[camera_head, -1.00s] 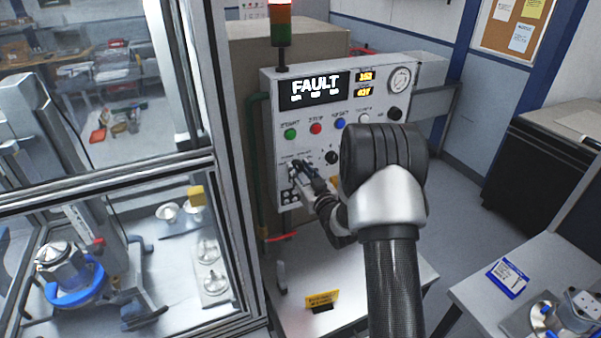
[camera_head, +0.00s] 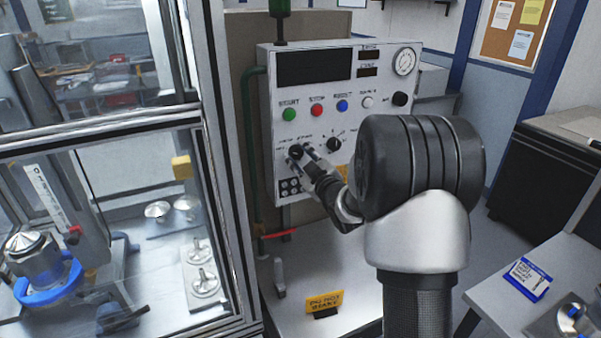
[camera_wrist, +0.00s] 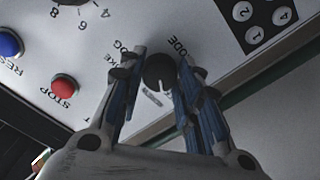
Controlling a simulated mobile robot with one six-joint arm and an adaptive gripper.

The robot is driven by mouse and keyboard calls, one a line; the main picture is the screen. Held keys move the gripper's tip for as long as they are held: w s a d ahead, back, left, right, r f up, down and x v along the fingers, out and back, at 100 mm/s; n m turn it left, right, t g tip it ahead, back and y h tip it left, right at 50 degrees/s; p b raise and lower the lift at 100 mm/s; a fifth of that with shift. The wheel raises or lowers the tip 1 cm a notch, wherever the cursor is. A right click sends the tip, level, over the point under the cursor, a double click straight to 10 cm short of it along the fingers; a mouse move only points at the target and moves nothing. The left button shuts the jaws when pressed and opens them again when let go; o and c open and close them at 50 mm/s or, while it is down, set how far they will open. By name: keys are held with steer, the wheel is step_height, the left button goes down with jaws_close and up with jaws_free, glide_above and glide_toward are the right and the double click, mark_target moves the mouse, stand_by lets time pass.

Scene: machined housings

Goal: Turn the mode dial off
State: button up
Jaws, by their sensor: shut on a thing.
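The mode dial (camera_wrist: 159,70) is a round black knob on the light grey control panel (camera_head: 262,120). In the wrist view it sits between the two fingers of my gripper (camera_wrist: 158,82), beside lettering that partly reads "ODE". My gripper is shut on the dial, with a finger on each side. In the head view the dial (camera_head: 295,151) shows at the panel's lower left, with my gripper (camera_head: 306,157) at it from the lower right. The fingers hide part of the dial and its labels. The panel's display (camera_head: 311,64) is dark.
Green (camera_head: 289,114), red (camera_head: 317,110) and blue (camera_head: 342,105) buttons sit above the dial. Another black knob (camera_head: 334,144) is close on its right, and a small keypad (camera_head: 289,186) is below. A glazed enclosure (camera_head: 212,150) stands left. A yellow sign (camera_head: 324,303) stands on the table below.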

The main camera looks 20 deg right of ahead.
steer(key=shift+n+b, duration=1)
steer(key=shift+b, duration=0.35)
steer(key=o, duration=1.1)
steer(key=s, duration=1.2)
steer(key=shift+r, duration=0.1)
